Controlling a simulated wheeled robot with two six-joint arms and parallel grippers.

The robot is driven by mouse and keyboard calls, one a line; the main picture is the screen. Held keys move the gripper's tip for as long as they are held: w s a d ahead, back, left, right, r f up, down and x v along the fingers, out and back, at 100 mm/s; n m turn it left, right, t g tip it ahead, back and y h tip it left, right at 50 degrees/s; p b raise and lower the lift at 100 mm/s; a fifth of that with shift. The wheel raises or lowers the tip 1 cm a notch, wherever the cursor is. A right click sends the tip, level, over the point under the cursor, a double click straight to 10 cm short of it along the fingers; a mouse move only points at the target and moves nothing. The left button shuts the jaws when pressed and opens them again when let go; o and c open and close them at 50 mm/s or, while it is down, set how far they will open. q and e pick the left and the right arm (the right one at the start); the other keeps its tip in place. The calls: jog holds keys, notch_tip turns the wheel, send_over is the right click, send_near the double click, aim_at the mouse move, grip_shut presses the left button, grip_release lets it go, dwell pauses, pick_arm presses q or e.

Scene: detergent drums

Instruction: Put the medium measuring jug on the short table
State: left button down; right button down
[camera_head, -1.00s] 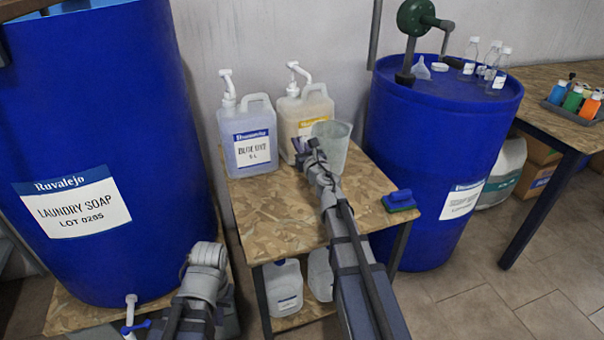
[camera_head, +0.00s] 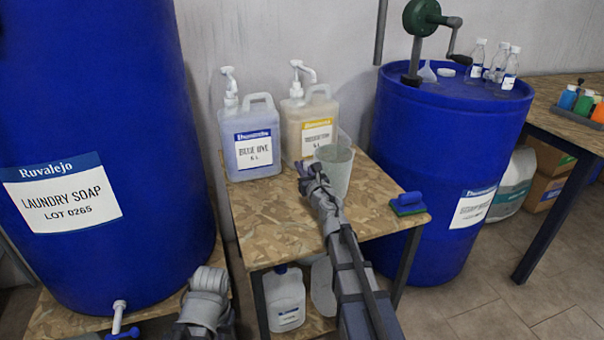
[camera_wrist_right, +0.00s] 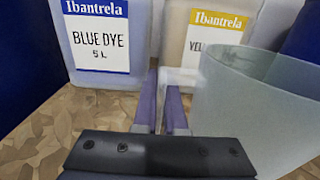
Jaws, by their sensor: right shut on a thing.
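The measuring jug (camera_head: 338,174) is a pale, see-through, upright cup at the right of the dye bottles. It fills the right side of the right wrist view (camera_wrist_right: 245,110). My right gripper (camera_head: 311,178) is shut on its handle, with the fingers (camera_wrist_right: 163,108) at the jug's left side in the wrist view. The jug is over the small wood-topped table (camera_head: 275,225); I cannot tell whether its base touches the top. My left arm shows at the bottom of the head view, but its gripper is not visible.
A blue dye bottle (camera_head: 252,145) and a yellow dye bottle (camera_head: 308,125) stand at the table's back. Blue drums (camera_head: 440,150) flank the table. The table's front left is clear.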

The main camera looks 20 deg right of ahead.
jog(key=shift+r, duration=0.1)
jog(key=shift+f, duration=0.3)
jog(key=c, duration=1)
grip_release()
jog(key=shift+r, duration=0.1)
jog(key=shift+r, duration=0.1)
jog(key=s, duration=1.2)
jog(key=shift+d, duration=0.25)
jog(key=shift+r, duration=0.1)
